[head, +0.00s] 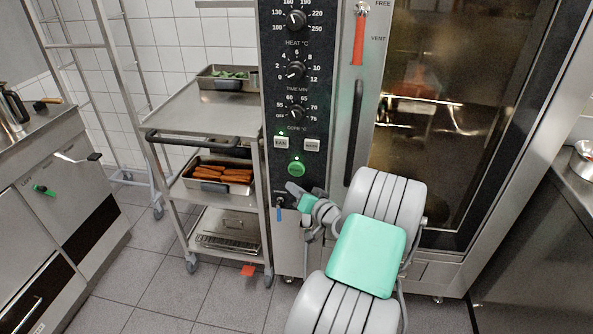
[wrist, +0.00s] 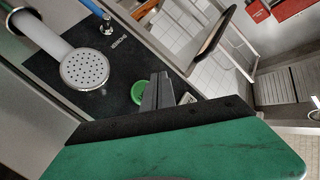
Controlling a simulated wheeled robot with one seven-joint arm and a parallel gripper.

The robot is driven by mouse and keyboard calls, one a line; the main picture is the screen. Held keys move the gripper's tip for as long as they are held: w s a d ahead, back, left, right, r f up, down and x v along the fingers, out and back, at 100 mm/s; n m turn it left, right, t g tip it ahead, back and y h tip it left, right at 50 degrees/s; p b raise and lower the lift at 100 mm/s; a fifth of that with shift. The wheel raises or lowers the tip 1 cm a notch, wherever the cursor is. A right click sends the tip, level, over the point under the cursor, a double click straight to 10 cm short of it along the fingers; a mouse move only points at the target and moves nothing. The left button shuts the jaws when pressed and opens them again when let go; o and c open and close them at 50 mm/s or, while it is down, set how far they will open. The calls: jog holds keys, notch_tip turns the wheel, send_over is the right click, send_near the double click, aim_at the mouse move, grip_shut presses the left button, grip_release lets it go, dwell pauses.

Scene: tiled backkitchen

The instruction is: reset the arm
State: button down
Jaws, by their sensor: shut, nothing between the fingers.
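My arm reaches up in front of the oven's control panel (head: 285,110) in the head view, with its teal cover (head: 367,255) near the bottom middle. My gripper (head: 293,188) is small there, just below the round green button (head: 297,169). In the wrist view my gripper (wrist: 157,88) is shut and empty, its dark fingers together. The green button (wrist: 138,93) shows just left of the fingers and is partly covered by them. I cannot tell whether the fingers touch the panel.
A steel trolley (head: 205,115) with trays stands left of the oven. The oven's glass door (head: 430,110) is behind my arm on the right. A shower head (wrist: 85,69) is close to my gripper. Counters stand at both sides; tiled floor (head: 160,290) is clear at lower left.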

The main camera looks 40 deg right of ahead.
jog(key=w+a+r+n+g+y+p, duration=0.2)
jog(key=a+r+n+g+y, duration=0.1)
jog(key=a, duration=0.6)
jog(key=w+a+r+n+g+y+p, duration=0.2)
jog(key=w+a+n, duration=0.1)
jog(key=a, duration=0.7)
jog(key=s+a+r+n+g+p, duration=0.1)
jog(key=s+a+r+g+p, duration=0.15)
jog(key=a, duration=0.25)
jog(key=s+a+r+n+g+p, duration=0.1)
jog(key=s+a+r+n+g, duration=0.1)
jog(key=s+a, duration=0.3)
jog(key=s+a+r+g+h+p, duration=0.1)
jog(key=s+a+r, duration=0.1)
jog(key=s, duration=0.4)
jog(key=s+a+r+g+h+p, duration=0.1)
jog(key=s+a+r+g+h, duration=0.1)
jog(key=s, duration=0.5)
jog(key=shift+a+r, duration=0.6)
jog(key=shift+a, duration=0.3)
jog(key=shift+g, duration=0.25)
